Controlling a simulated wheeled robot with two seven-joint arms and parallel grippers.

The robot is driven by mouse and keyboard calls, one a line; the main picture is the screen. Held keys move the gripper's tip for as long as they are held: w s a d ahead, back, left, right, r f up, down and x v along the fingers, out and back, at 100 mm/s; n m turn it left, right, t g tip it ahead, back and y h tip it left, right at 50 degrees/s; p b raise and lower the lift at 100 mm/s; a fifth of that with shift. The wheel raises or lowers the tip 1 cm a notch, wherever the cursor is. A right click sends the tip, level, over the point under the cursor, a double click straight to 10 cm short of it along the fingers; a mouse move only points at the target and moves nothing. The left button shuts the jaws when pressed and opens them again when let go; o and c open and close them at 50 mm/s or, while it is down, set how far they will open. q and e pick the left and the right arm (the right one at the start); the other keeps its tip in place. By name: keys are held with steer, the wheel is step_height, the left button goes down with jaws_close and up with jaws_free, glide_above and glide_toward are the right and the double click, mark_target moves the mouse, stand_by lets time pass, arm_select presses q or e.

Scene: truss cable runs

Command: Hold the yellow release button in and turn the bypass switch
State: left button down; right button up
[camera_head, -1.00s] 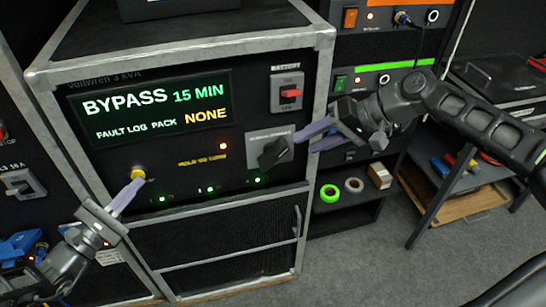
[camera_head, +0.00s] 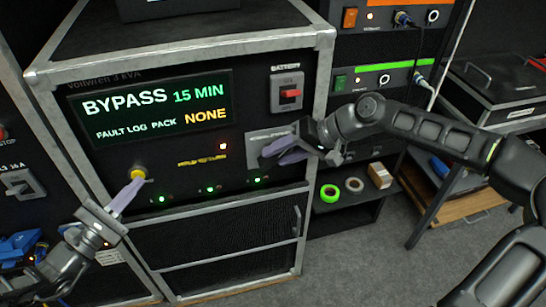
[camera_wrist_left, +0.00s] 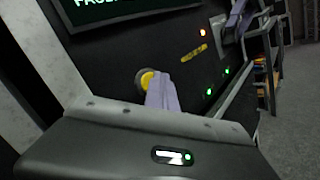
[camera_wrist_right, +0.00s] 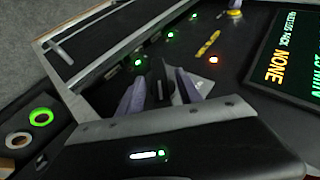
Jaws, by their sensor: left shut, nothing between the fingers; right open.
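The yellow release button (camera_head: 138,173) is on the black front panel of the power unit, below the display. My left gripper (camera_head: 133,184) is shut and empty, its fingertips against the button; in the left wrist view the button (camera_wrist_left: 147,80) shows partly behind them. The bypass switch (camera_head: 255,147) is a dark knob on a grey plate at the panel's right. My right gripper (camera_head: 280,154) is open at the knob and hides most of it in the head view. In the right wrist view the knob (camera_wrist_right: 159,84) lies between the two fingers; contact is unclear.
The display (camera_head: 150,108) reads BYPASS 15 MIN, FAULT LOG PACK NONE. A red battery switch (camera_head: 289,91) sits above the bypass switch. A red lamp and several green lamps are lit. A low shelf at the right holds tape rolls (camera_head: 354,185).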

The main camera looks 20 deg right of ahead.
steer(key=shift+x, duration=1.35)
steer(key=shift+c, duration=0.3)
jaws_close()
